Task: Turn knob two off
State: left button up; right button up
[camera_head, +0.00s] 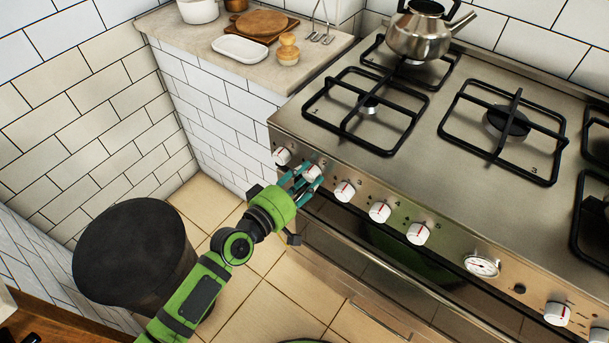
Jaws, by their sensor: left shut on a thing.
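A row of white knobs with red marks runs along the slanted steel front of the stove. Knob two (313,172), second from the left, is partly hidden by my left gripper (306,178). The gripper reaches in from the lower left, and its teal fingers are closed around this knob. The first knob (282,156) is just to the left of the fingers, and the third knob (345,191) is to their right. The exact angle of knob two's mark is too small and covered to tell. My right gripper is out of view.
More knobs (380,212) and a round gauge (481,266) continue to the right. A kettle (418,35) stands on the back left burner. A dark round bin (135,253) stands beside my left arm. The counter (190,48) holds dishes and boards.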

pick_arm(q)
jog(key=shift+s+d+f+m, duration=0.15)
jog(key=shift+m, duration=0.35)
jog(key=o, duration=1.2)
jog(key=shift+c, duration=0.2)
jog(key=shift+s+a, duration=0.2)
jog(key=shift+a, duration=0.1)
jog(key=v, duration=1.1)
jog(key=shift+s, duration=0.2)
